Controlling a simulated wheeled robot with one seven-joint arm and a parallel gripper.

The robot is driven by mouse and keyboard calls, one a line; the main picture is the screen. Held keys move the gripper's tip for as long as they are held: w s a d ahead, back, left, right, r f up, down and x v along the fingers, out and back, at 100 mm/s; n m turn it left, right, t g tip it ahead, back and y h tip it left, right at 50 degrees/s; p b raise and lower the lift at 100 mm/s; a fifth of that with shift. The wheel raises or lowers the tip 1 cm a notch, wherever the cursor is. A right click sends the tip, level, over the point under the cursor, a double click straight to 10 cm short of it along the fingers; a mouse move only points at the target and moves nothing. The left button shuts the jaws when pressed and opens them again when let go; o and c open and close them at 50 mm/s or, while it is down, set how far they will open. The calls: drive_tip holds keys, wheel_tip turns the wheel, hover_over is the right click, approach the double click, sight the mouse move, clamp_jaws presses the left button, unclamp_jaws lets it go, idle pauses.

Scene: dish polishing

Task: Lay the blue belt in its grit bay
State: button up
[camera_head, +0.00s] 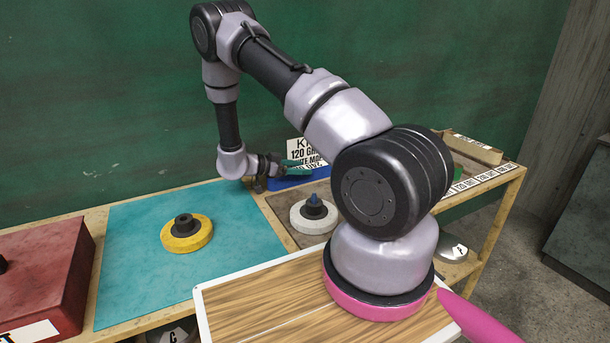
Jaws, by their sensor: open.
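A low blue item (292,181), perhaps the blue belt, lies at the back of the bench beside a white sign. My gripper (304,166) is right at it, at the end of my arm, with a teal finger-like part just above the blue. I take the jaws as open. I cannot tell whether they touch the blue item. Labelled bays (482,180) run along the bench's right end, with "120 GRIT"-type labels on the front edge. My own arm hides part of that area, and I cannot tell which bay matches the blue belt.
A yellow wheel (196,238) with a black hub sits on a teal mat (130,275). A white wheel (304,222) sits on a brown mat. A red box (45,270) is at left. A cardboard tray (474,148) stands behind the bays. The teal mat is mostly clear.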

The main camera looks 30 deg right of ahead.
clamp_jaws()
drive_tip(key=shift+r, duration=0.1)
